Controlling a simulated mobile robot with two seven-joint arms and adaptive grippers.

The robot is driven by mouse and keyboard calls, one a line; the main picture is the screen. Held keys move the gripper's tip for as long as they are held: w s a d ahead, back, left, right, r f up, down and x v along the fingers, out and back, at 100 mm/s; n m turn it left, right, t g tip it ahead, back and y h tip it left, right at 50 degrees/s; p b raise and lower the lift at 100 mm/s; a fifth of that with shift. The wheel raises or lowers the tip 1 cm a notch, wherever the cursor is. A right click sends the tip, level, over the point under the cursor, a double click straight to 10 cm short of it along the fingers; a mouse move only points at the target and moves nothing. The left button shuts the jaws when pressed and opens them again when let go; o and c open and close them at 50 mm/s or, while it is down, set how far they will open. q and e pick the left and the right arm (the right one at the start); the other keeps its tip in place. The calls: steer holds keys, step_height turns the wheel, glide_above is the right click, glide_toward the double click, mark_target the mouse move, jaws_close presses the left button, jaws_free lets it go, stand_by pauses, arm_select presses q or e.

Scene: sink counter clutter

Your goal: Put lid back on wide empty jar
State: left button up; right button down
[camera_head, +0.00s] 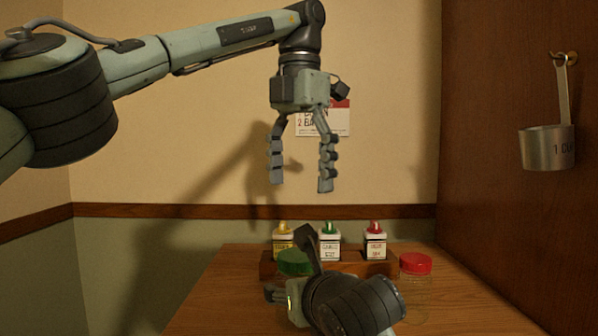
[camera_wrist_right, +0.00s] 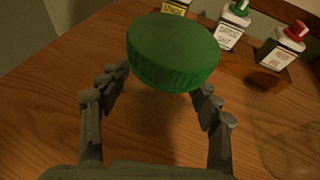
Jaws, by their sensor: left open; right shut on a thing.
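My right gripper (camera_wrist_right: 160,85) is shut on the green lid (camera_wrist_right: 173,50), which shows between and just beyond its fingers in the right wrist view. In the head view the lid (camera_head: 293,262) is partly hidden behind my dark right wrist. A faint clear, rounded outline (camera_wrist_right: 295,150) lies at the lower right of the right wrist view; I cannot tell if it is the wide jar. In the head view a clear jar with a red lid (camera_head: 415,264) stands right of my right arm. My left gripper (camera_head: 300,180) is open and empty, high above the counter.
Yellow- (camera_head: 283,240), green- (camera_head: 329,242) and red-topped (camera_head: 375,242) bottles stand in a wooden rack (camera_head: 266,266) at the back. A metal measuring cup (camera_head: 546,148) hangs on the right wooden panel. The wooden counter (camera_head: 220,290) is clear at left.

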stand_by(0.3)
steer(key=shift+c, duration=1.5)
jaws_free()
steer(key=v, duration=1.1)
steer(key=shift+s+d+r, duration=0.15)
steer(key=shift+s+d, duration=0.05)
steer(key=shift+s, duration=0.25)
